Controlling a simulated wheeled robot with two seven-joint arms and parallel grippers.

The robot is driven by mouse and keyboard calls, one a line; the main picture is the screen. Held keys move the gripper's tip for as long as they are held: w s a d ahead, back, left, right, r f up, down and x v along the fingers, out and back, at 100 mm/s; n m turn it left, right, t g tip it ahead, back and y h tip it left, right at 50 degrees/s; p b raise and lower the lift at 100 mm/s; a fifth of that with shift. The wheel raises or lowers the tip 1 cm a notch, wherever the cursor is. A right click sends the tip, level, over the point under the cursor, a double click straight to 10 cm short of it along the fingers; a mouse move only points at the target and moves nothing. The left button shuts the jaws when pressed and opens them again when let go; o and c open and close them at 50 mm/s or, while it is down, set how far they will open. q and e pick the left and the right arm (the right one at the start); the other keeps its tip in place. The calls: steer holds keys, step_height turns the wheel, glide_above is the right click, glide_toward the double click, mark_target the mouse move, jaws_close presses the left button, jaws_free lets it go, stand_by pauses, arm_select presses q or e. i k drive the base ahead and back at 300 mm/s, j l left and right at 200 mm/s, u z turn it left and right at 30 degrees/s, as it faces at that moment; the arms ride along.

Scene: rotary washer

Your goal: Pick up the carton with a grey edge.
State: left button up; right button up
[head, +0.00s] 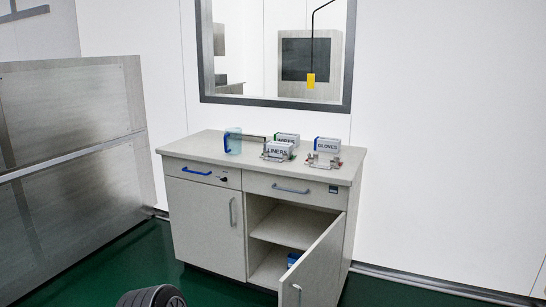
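Several small white cartons stand on the top of a low cabinet (205,145). The one lettered LINERS (277,150) is at the front middle; its edge looks greyish, but it is too small to be sure. A carton with a green edge (286,138) stands just behind it. The carton lettered GLOVES (327,145) stands to the right with a blue edge. The LINERS and GLOVES cartons sit in or behind small metal holders. Neither of my grippers is in view.
A translucent blue object (233,142) stands at the left of the cabinet top. The right lower cabinet door (315,270) hangs open toward the front, with a blue item (293,259) inside. A grey metal panel (70,150) stands left. Green floor (110,270) is clear in front.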

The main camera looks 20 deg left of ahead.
mark_target(275, 149)
steer(key=z, duration=1.55)
steer(key=i+j, duration=0.1)
steer(key=j, duration=2.5)
steer(key=i+j, duration=0.15)
steer(key=j, duration=2.5)
steer(key=i, duration=0.05)
